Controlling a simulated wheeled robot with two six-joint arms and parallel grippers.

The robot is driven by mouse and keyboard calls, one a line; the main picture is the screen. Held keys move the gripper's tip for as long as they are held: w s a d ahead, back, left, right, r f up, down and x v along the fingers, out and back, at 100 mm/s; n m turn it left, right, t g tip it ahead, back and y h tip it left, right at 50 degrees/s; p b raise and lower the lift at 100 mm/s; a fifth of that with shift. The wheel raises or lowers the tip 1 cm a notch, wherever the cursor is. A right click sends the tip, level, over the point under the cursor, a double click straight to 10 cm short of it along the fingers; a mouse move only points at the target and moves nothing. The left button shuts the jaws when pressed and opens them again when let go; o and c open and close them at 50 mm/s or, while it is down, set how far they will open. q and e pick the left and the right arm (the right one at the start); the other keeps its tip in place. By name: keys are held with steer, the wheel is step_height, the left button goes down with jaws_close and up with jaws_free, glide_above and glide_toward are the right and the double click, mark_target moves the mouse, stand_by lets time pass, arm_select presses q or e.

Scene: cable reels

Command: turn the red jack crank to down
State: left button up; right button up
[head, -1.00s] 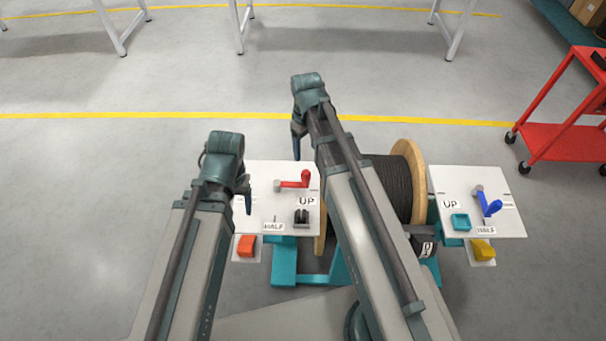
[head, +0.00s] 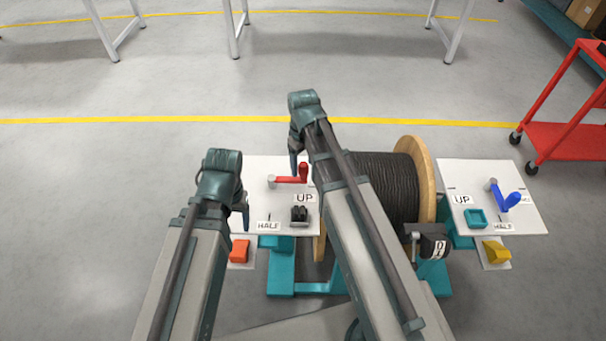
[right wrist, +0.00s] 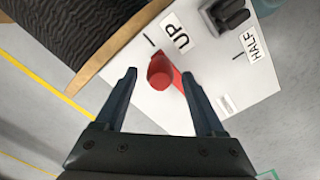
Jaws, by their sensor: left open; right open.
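The red jack crank (head: 287,180) is on the white left panel (head: 262,205). Its arm points right, and its upright handle stands near the UP label (head: 304,198). The right wrist view shows the red handle (right wrist: 161,72) end-on near the UP label (right wrist: 180,38). My right gripper (right wrist: 158,76) is open, with one finger on each side of the handle in that view; contact cannot be told. In the head view my right gripper (head: 297,163) is at the crank's handle end. My left gripper (head: 243,212) is open and empty near the panel's left side. A HALF label (head: 268,226) is at the near edge.
A black rocker switch (head: 299,214) is on the same panel, and an orange block (head: 239,251) is below it. The cable reel (head: 428,185) stands right of it. A second panel (head: 480,178) has a blue crank (head: 506,201). A red cart (head: 560,135) stands far right.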

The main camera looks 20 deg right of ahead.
steer(key=shift+f+b, duration=0.45)
steer(key=shift+f, duration=0.45)
jaws_close()
stand_by(0.8)
